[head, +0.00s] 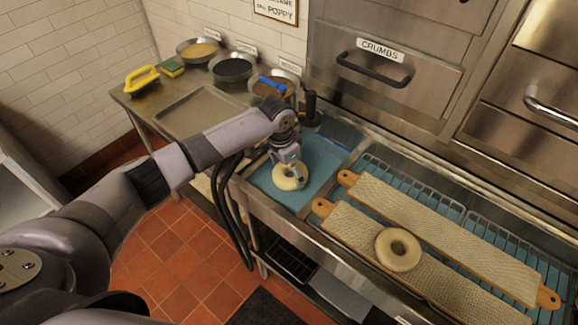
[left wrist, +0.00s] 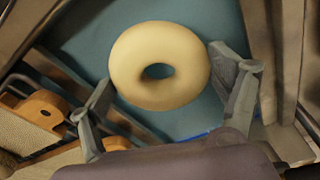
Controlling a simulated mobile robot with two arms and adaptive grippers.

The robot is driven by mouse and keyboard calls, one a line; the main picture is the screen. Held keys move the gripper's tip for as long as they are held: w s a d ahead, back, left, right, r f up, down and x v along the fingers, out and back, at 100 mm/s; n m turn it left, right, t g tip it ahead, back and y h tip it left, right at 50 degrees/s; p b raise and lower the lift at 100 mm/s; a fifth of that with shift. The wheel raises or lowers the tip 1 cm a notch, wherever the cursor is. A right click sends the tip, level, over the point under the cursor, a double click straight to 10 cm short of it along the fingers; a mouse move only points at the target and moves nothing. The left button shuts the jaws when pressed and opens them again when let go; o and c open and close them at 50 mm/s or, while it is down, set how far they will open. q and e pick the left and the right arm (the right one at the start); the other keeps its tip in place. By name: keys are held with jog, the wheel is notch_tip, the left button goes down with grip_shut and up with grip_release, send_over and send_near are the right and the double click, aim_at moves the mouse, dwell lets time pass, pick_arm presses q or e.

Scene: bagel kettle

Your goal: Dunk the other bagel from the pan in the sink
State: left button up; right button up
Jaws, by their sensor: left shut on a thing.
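My left gripper (head: 289,163) is shut on a pale ring bagel (head: 288,184) and holds it over the blue-floored sink (head: 262,185). In the left wrist view the same bagel (left wrist: 130,85) sits between the two fingers, with the blue surface (left wrist: 85,35) behind it. I cannot tell whether the bagel touches that surface. A second bagel (head: 381,252) lies flat on the nearer long cloth-covered board (head: 345,225), right of the sink. An empty flat metal pan (head: 200,112) sits on the counter at the left. My right gripper is not in view.
A farther board (head: 450,233) lies beside the nearer one, over wire racks. Bowls of yellow (head: 198,49), dark (head: 232,68) and brown (head: 272,90) contents line the wall. A dark upright object (head: 310,107) stands behind the sink. A yellow-handled tool (head: 142,79) lies far left.

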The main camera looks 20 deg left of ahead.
pick_arm(q)
notch_tip(320, 180, down, 4)
jog(key=shift+f+b, duration=0.2)
jog(key=shift+b, duration=0.6)
jog(key=shift+f+b, duration=0.35)
jog(key=shift+f, duration=0.65)
jog(key=shift+r+p, duration=0.5)
jog(key=shift+r, duration=0.1)
notch_tip(320, 180, up, 5)
jog(key=p, duration=0.5)
jog(key=shift+r, duration=0.1)
notch_tip(320, 180, up, 7)
jog(key=p, duration=0.7)
jog(key=shift+f, duration=0.2)
